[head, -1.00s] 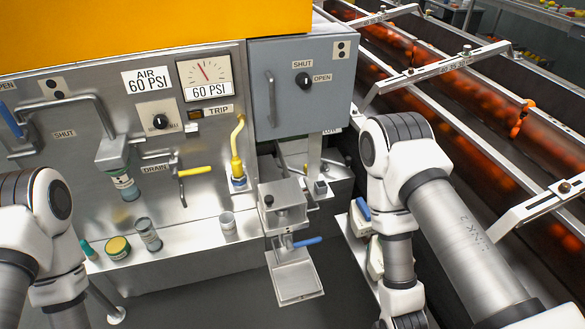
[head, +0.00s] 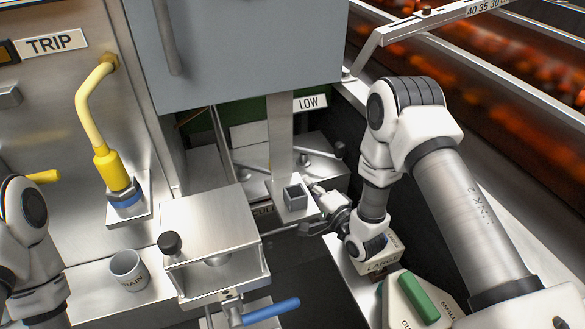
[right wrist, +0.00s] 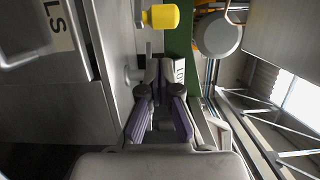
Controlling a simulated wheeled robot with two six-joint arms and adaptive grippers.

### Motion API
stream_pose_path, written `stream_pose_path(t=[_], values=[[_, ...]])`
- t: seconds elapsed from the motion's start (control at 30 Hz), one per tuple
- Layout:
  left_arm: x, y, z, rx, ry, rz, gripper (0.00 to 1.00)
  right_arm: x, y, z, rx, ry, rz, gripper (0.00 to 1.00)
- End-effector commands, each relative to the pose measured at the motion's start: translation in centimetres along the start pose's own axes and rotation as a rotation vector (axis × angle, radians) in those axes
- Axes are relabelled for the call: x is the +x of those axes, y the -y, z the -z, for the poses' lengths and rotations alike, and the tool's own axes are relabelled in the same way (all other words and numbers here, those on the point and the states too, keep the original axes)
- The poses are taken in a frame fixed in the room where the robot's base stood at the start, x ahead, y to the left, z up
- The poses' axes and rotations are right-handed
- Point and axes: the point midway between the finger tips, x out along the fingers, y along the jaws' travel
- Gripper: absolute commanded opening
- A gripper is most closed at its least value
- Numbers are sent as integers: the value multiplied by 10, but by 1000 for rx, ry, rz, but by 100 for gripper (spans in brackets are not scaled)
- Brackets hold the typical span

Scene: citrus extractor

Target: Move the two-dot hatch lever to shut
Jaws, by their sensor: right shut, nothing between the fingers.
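My right gripper (head: 312,208) is low in the middle of the head view, beside a small square dark-topped block (head: 292,197) at the foot of a grey post. In the right wrist view its fingers (right wrist: 159,66) are shut together and empty. Whether it touches the block is unclear. A lever with a blue handle (head: 270,311) sticks out right from the metal box (head: 210,228) at bottom centre. No two-dot mark is readable now, so I cannot tell which lever carries it. My left arm shows at the left edge; its gripper is outside the picture.
The grey cabinet (head: 240,50) hangs above the right gripper. A yellow pipe (head: 92,110) and a grey cup (head: 128,270) stand left. A green-handled block (head: 415,300) is below my right arm. A yellow knob (right wrist: 162,17) is ahead in the wrist view.

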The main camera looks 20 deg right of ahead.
Motion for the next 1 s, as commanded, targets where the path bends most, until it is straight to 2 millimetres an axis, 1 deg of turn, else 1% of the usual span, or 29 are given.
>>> stream_pose_path(t=[0.07,0.17,0.4,0.53,0.7,0.93,1.0], values=[[0,0,0,-1,1,0,92,6,2,0,0,2,3,0],[5,0,0,0,1,0,92,21,2,0,-3,1,3,0],[22,0,0,0,1,0,92,70,0,0,-3,1,1,0],[28,0,0,0,0,0,92,89,0,0,-4,1,-1,0],[29,0,0,0,0,0,92,98,1,0,-2,-1,-4,0],[28,0,0,0,0,0,92,98,2,0,-2,-1,-5,0],[25,0,0,0,1,0,92,97,3,-2,-2,-1,-6,0]])
